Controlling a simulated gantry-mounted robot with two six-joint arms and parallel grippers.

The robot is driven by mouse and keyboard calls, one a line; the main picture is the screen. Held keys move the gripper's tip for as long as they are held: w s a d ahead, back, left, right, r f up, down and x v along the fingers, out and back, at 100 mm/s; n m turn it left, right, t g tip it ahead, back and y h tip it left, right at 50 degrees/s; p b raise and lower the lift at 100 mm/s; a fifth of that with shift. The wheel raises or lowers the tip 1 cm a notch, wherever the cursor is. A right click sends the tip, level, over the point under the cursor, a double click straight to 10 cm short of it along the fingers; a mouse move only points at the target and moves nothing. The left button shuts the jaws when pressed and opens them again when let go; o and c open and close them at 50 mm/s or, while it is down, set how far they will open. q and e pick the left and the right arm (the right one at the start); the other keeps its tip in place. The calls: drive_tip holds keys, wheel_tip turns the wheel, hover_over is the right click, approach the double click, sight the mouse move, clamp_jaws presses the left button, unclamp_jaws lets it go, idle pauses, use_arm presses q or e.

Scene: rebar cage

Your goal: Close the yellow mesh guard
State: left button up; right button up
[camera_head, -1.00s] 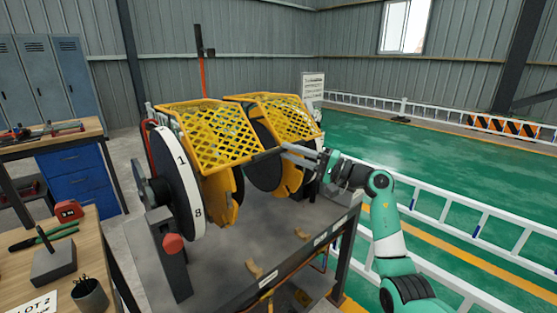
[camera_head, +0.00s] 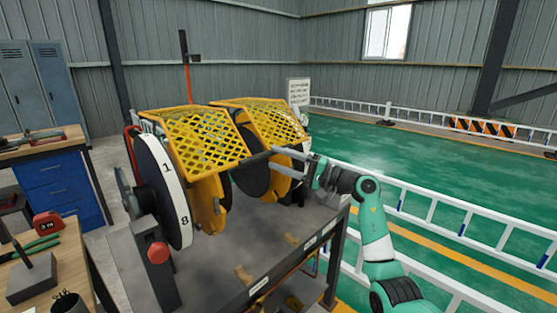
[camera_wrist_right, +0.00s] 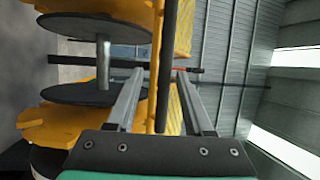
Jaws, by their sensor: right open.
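The yellow mesh guard (camera_head: 205,136) has two mesh panels side by side above dark discs and yellow plates on the machine. My left gripper is not in view.
A white numbered dial (camera_head: 168,190) and a red knob (camera_head: 158,252) are at the machine's left. A workbench (camera_head: 95,285) with tools is at the left. White railings (camera_head: 440,215) stand behind my right arm.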

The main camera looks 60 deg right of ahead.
drive_tip(key=s+f+p, duration=0.2)
drive_tip(key=s, duration=0.9)
drive_tip(key=shift+d+f, duration=0.15)
drive_tip(key=shift+d, duration=0.15)
